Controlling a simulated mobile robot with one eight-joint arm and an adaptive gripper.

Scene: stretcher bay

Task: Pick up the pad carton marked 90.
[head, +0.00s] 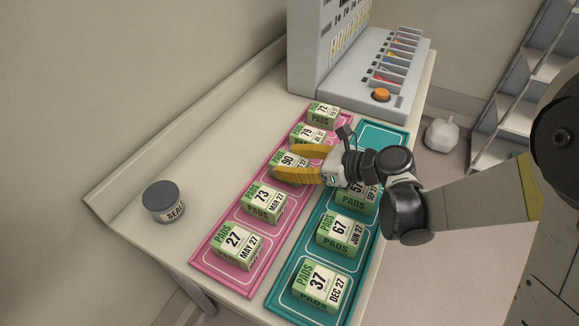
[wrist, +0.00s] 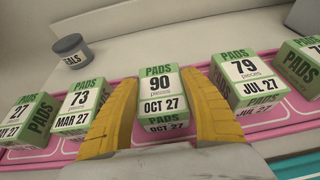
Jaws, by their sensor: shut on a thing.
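The pad carton marked 90 (head: 288,161) is a small green and white box in the pink tray (head: 215,262). In the wrist view the 90 carton (wrist: 162,90) reads OCT 27 and stands between my two yellow fingers. My gripper (head: 300,163) is shut on this carton, with one finger on each side. In the head view the fingers hide part of the carton. It appears to be at the tray's level; I cannot tell whether it is clear of the tray.
Cartons 73 (head: 262,202) and 79 (head: 308,134) stand close on either side in the pink row. Cartons 27, 72 and the teal tray's (head: 272,300) 37, 67 and 57 are nearby. A dark-lidded SEALS tub (head: 163,201) stands left. A grey machine (head: 315,50) stands behind.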

